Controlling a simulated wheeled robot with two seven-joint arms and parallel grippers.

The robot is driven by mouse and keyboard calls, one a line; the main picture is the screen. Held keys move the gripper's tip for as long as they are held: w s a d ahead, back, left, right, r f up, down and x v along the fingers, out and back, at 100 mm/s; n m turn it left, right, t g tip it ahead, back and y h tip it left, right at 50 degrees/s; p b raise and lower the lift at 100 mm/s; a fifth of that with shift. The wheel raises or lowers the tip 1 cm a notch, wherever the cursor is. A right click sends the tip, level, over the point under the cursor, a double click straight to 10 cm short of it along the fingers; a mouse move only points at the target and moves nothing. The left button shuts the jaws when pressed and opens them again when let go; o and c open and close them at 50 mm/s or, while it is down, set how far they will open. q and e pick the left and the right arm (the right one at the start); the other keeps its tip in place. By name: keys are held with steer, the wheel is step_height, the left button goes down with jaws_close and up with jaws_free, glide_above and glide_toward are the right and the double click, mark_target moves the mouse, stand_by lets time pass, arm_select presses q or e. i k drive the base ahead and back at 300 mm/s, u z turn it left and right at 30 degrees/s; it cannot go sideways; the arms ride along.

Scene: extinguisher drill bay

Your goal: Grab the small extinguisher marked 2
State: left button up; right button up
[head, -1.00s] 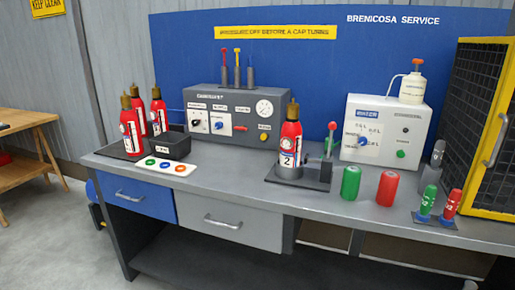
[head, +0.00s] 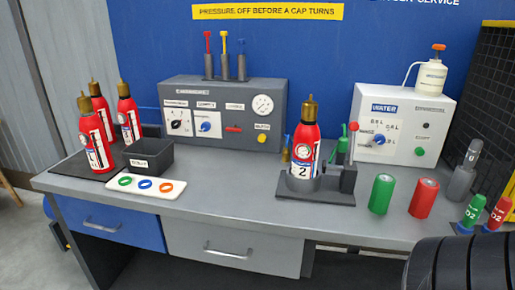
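The small red extinguisher marked 2 (head: 306,143) has a brass top and a white label. It stands upright in a dark grey holder (head: 318,197) on the bench, right of the middle. A red-knobbed lever rises from the holder at its right side. Three similar red extinguishers, one of them at the front (head: 91,147), stand on a dark mat (head: 75,168) at the left; I cannot read their numbers. Neither of my grippers shows in the head view.
A grey control panel (head: 222,90) and a white water unit (head: 400,105) stand behind. A green cylinder (head: 381,194) and a red cylinder (head: 424,198) stand right of the holder. A small dark bin (head: 147,160) and a white card with rings (head: 145,187) lie left. Bench is clear between card and holder.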

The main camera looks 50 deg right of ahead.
mark_target(307, 138)
steer(key=z, duration=0.5)
steer(key=i, duration=0.95)
steer(key=z, duration=0.85)
